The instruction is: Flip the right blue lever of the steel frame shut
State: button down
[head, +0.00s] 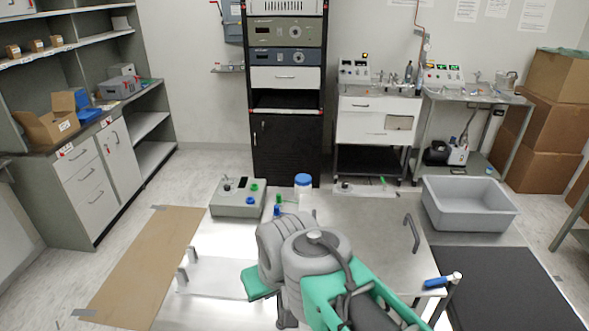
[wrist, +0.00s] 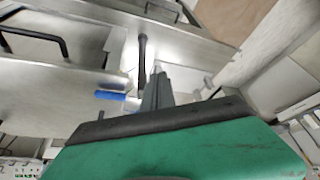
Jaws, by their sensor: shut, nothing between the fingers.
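The steel frame (head: 375,225) lies flat in front of me in the head view. Its right blue lever (head: 438,282) sticks out at the right front edge, with a pale metal tip. In the wrist view, a blue lever grip (wrist: 117,97) lies left of the fingers; I cannot tell for certain which lever it is. My gripper (wrist: 157,80) is shut and empty, its fingertips close beside a dark upright rod (wrist: 143,55). Contact is not clear. In the head view my arm hides the fingertips and the middle of the frame.
A dark bar handle (head: 411,233) stands on the frame and also shows in the wrist view (wrist: 35,38). A grey control box (head: 238,198) and a blue-capped jar (head: 303,184) stand at the back edge. A grey tub (head: 470,205) and black mat (head: 510,285) lie right.

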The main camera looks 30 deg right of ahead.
aim_at(455, 277)
jog(key=k, duration=0.5)
jog(key=z, duration=1.3)
jog(key=k, duration=0.65)
jog(key=u, duration=0.8)
jog(key=i, duration=0.45)
jog(key=u, duration=0.05)
